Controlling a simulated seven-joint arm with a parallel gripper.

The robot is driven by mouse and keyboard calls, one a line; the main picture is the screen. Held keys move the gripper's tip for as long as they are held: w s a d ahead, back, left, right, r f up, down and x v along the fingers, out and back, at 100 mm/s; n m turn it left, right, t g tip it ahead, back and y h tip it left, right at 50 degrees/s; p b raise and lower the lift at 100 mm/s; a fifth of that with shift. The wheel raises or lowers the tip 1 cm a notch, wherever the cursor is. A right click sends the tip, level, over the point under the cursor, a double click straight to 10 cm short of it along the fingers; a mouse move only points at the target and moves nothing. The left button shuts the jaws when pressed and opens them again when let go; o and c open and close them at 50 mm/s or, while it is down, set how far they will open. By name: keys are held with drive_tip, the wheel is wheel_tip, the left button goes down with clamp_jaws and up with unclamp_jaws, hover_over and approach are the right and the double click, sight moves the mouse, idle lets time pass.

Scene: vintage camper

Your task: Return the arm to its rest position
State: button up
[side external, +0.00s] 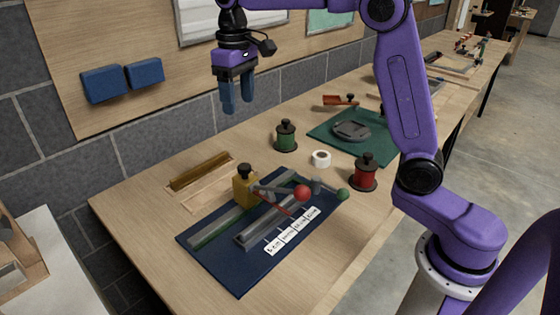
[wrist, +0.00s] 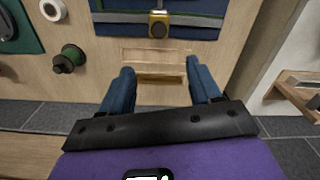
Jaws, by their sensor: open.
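My gripper (side external: 237,100) hangs at the upper left of the side view, high above the back edge of the wooden workbench (side external: 135,205). Its two blue fingers point down and stand apart, with nothing between them. In the wrist view the open fingers of my gripper (wrist: 161,92) frame a shallow wooden tray (wrist: 160,56) on the bench below. My purple arm reaches across the top of the side view from its base at the right.
Blue wall boxes (side external: 104,83) are left of my gripper.

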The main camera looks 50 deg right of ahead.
drive_tip(key=s+d+f+n, duration=0.1)
drive_tip(key=s+f+n, duration=0.2)
drive_tip(key=s, duration=0.8)
drive_tip(key=s+d+f+n, duration=0.1)
drive_tip(key=s+f+n, duration=0.2)
drive_tip(key=s, duration=0.8)
drive_tip(key=s+d+f+n, duration=0.1)
drive_tip(key=s+f+n, duration=0.3)
drive_tip(key=s, duration=0.7)
wheel_tip(320, 180, down, 2)
drive_tip(key=shift+s+d+f, duration=0.1)
drive_tip(key=shift+s+d, duration=0.25)
drive_tip(key=shift+d, duration=0.05)
drive_tip(key=shift+c, duration=0.3)
